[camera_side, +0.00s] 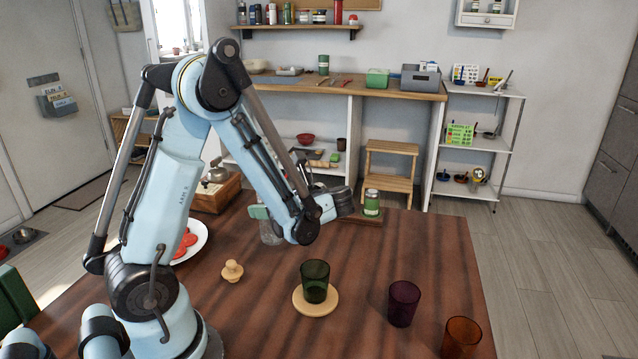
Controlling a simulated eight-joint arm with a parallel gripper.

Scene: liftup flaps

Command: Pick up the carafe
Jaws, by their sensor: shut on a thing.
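The carafe (270,233) appears as a clear glass body at the back of the wooden table, mostly hidden behind the end of my arm. The fingers are largely hidden by my wrist, so the exact grip does not show. I cannot tell whether the carafe touches the table.
A green glass (315,282) stands on a round wooden coaster (315,309). A purple glass (403,303) and an orange glass (461,338) stand to the right. A wooden knob-like stopper (232,271), a plate (203,240) with red slices and a green jar (372,203) are nearby.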

